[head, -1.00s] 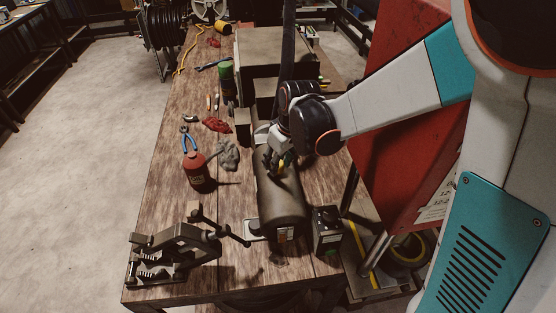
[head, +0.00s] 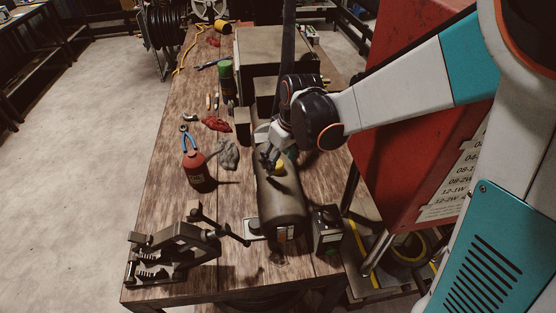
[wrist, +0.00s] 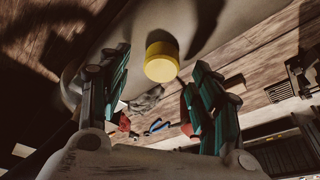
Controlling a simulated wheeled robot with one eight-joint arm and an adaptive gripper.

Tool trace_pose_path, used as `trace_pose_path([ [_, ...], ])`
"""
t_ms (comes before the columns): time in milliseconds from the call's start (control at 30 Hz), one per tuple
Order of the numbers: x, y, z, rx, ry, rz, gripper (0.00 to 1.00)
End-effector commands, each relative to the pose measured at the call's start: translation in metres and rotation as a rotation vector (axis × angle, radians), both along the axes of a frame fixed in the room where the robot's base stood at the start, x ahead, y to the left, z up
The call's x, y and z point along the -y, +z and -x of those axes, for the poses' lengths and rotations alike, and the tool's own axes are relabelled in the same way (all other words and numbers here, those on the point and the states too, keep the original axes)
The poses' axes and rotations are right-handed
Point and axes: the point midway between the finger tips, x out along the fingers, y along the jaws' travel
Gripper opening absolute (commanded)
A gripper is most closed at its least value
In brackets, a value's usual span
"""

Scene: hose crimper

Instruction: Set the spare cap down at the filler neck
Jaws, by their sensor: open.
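A yellow round cap (head: 279,168) sits on top of the dark cylindrical tank (head: 282,208). In the wrist view the cap (wrist: 161,62) stands on the tank's surface (wrist: 215,22), ahead of the gap between my fingertips. My gripper (head: 268,160) is just above the tank, beside the cap in the head view. Its two fingers (wrist: 155,80) are spread wide, and no contact with the cap shows. I cannot make out a separate filler neck, nor tell whether the cap covers one.
A black clamp-like tool (head: 170,252) is at the front left, a dark box (head: 327,232) right of the tank. A red cabinet (head: 420,130) stands at right.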

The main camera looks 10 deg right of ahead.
Motion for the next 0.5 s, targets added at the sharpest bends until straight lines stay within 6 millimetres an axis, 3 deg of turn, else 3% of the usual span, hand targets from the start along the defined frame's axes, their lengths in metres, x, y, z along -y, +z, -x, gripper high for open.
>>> trace_pose_path([
  [500, 0.013, 0.086, 0.022, 0.000, 0.001, 0.000, 0.58],
])
